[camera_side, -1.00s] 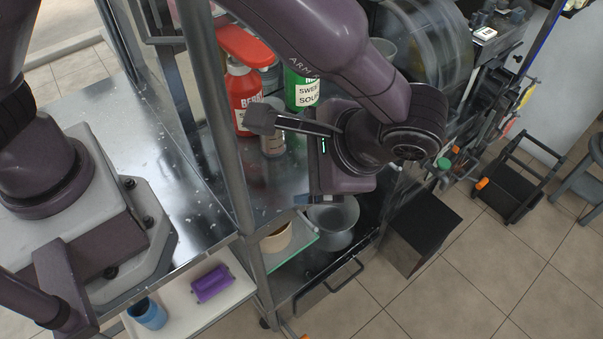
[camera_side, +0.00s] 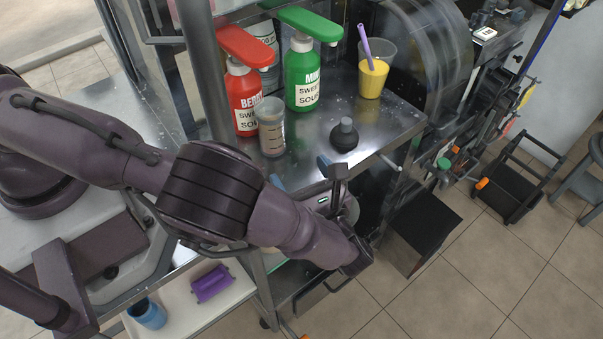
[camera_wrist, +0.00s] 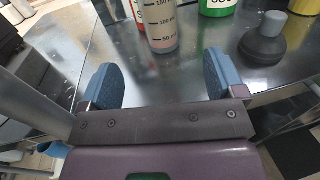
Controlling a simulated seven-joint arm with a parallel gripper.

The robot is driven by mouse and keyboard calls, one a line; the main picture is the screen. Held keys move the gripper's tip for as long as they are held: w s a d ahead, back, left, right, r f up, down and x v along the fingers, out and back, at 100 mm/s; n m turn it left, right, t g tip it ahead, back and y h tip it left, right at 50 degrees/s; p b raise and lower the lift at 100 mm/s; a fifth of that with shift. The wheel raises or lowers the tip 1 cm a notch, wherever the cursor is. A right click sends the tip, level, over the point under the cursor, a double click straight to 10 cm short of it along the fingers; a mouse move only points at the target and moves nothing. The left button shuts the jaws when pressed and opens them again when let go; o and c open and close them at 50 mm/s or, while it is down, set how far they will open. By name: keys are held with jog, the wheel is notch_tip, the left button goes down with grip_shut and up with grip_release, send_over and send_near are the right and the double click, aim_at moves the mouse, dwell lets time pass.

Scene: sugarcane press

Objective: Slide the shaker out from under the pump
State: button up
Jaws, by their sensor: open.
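The shaker (camera_side: 271,127) is a clear, graduated cup standing upright on the steel counter. My gripper (camera_side: 302,174) is open and empty at the counter's front edge, apart from the shaker. In the wrist view the shaker (camera_wrist: 162,25) is ahead, roughly centred between the blue finger pads (camera_wrist: 163,82); its top is out of frame. Its lower part looks pinkish brown, but I cannot tell whether that is contents.
A green bottle (camera_side: 302,75) with a green pump stands right of the red one. A black tamper-like object (camera_side: 344,135) is right of the shaker. A cup with yellow contents and a purple straw (camera_side: 373,75) stands farther right. A shelf post (camera_side: 207,75) rises at left.

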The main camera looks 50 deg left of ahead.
aim_at(277, 139)
jog(key=shift+a, duration=0.1)
jog(key=a, duration=0.4)
jog(key=w+a, duration=0.1)
jog(key=a, duration=0.3)
jog(key=w+a, duration=0.1)
jog(key=a, duration=0.3)
jog(key=shift+w+a, duration=0.25)
jog(key=shift+c, duration=0.5)
jog(key=c, duration=1.3)
jog(key=shift+o, duration=0.2)
jog(key=shift+w+d, duration=1.65)
jog(key=shift+d, duration=0.3)
jog(key=shift+w+d, duration=1.65)
jog(key=shift+d, duration=0.3)
jog(key=o, duration=1.3)
jog(key=shift+o, duration=0.2)
